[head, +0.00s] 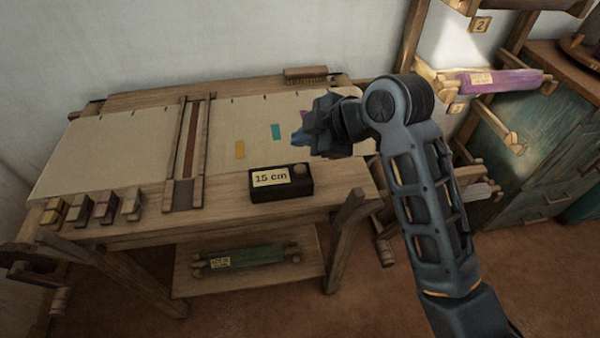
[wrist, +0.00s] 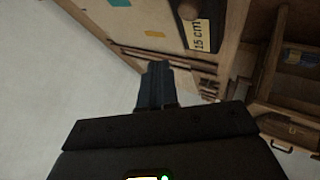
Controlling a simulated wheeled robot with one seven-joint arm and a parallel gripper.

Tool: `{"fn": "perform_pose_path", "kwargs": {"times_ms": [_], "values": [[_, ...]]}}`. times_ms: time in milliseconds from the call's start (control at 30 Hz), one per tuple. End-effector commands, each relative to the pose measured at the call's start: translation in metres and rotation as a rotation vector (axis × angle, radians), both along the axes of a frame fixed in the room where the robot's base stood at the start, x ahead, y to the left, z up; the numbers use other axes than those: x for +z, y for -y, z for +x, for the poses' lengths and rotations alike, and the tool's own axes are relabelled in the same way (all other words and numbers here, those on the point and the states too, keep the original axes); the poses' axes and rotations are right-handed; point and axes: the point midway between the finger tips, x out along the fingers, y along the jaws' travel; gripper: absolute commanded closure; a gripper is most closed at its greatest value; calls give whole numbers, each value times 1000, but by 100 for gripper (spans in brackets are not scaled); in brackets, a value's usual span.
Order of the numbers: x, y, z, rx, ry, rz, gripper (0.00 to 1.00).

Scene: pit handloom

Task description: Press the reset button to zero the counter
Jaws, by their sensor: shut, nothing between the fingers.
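The counter is a small black box (head: 282,191) on the front right of the loom table, with a cream label reading "15 cm" (head: 270,178). A round brownish button (head: 299,171) sits on its top at the right end. In the wrist view the counter's label (wrist: 199,35) and the round button (wrist: 188,10) show near the top edge. My gripper (head: 299,138) is above the cloth, behind the counter in the head view and apart from it. In the wrist view its fingers (wrist: 156,68) are together and empty.
Cream cloth (head: 110,145) with small yellow (head: 240,149) and teal (head: 276,132) patches covers the table. Several wooden blocks (head: 105,207) stand at its front left. A green roll (head: 245,257) lies on the lower shelf. A rack with a purple roll (head: 510,82) stands right.

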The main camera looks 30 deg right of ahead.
Motion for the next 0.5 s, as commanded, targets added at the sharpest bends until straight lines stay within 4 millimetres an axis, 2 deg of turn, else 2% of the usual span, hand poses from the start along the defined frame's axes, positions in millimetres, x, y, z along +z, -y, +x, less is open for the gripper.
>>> {"fn": "perform_pose_path", "kwargs": {"times_ms": [33, 200, 333, 500], "values": [[-14, 0, 0, 1, -1, 0, 100], [-35, 0, 0, 0, 0, 0, 100], [-45, 0, 0, 0, 1, 1, 100], [-49, 0, 0, 1, 2, 0, 100]]}}
